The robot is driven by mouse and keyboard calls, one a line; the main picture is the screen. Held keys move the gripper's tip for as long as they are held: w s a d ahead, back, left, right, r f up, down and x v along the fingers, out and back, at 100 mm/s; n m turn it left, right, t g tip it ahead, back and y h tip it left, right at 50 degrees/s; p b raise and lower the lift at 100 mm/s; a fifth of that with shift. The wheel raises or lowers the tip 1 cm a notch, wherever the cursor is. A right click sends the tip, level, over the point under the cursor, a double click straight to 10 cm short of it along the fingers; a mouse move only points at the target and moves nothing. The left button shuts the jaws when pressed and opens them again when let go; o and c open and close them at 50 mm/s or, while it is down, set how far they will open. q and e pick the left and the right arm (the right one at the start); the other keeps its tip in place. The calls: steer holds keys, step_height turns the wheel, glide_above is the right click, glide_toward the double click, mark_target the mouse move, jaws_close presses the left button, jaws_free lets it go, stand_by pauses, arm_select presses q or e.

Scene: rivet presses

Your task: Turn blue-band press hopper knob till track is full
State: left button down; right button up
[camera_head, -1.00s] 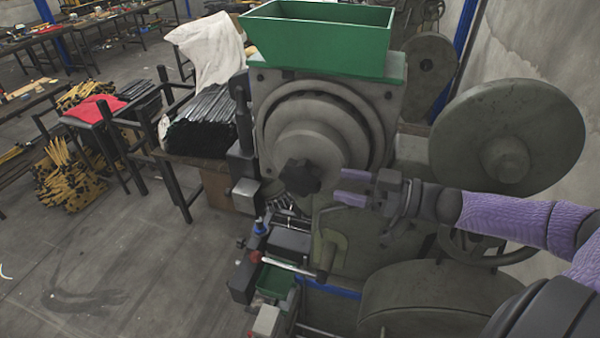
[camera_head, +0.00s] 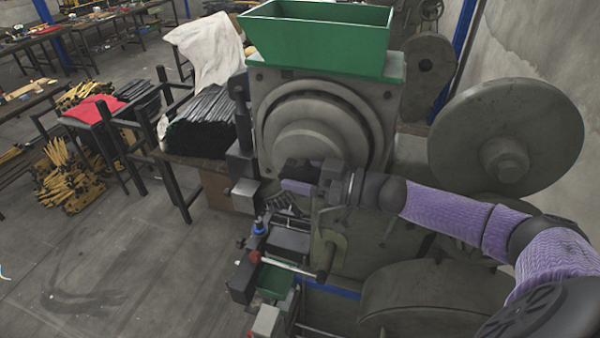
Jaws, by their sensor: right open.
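The press stands in the middle with a green hopper (camera_head: 318,35) on top and a round grey hopper disc (camera_head: 308,138) on its front. A blue band (camera_head: 330,288) runs low on its body. The dark hopper knob (camera_head: 294,168) sits at the disc's lower centre, now mostly covered by my right gripper. My right gripper (camera_head: 298,178), with purple fingers, is open and at the knob, one finger showing along the knob's lower side. I cannot tell whether it touches. The track is not clearly seen. My left gripper is not in view.
A large grey flywheel (camera_head: 505,135) stands right of the hopper, near the wall. A red-tipped lever (camera_head: 285,263) and small green tray (camera_head: 275,282) sit low on the press. A rack with dark bars (camera_head: 205,125) is at left. The floor at left is open.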

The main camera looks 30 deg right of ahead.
jaws_close()
